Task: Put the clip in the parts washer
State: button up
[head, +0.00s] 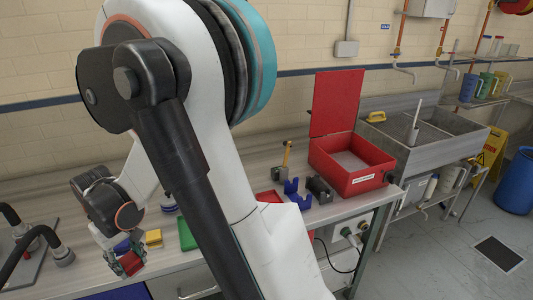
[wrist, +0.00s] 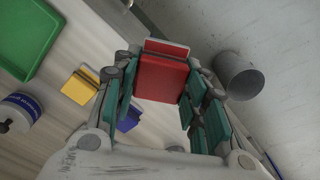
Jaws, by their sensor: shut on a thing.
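My gripper (head: 121,254) is low at the front left of the bench in the head view. In the wrist view my gripper (wrist: 160,84) is shut on a red blocky piece with a flat plate at its far end, which I take as the clip (wrist: 162,77). The clip also shows in the head view (head: 131,263), partly hidden by the fingers. The parts washer (head: 352,178) is a red box with its lid (head: 335,102) standing open, at the bench's right end, well right of my gripper. Its inside shows a grey floor.
A yellow block (head: 153,238), a blue block (wrist: 128,119) and a green tray (head: 188,234) lie near my gripper. Blue V-shaped blocks (head: 298,192) and a dark cylindrical part (head: 319,189) stand before the washer. A steel sink (head: 420,150) is beyond it.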

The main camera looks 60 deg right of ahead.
aim_at(349, 161)
jog(key=k+l, duration=0.15)
jog(key=l, duration=0.2)
jog(key=k+l, duration=0.15)
jog(key=l, duration=0.25)
jog(key=k+l, duration=0.15)
jog(key=l, duration=0.2)
jog(key=k+l, duration=0.15)
jog(key=l, duration=0.25)
jog(key=k+l, duration=0.15)
jog(key=l, duration=0.2)
jog(key=k+l, duration=0.2)
jog(key=l, duration=0.2)
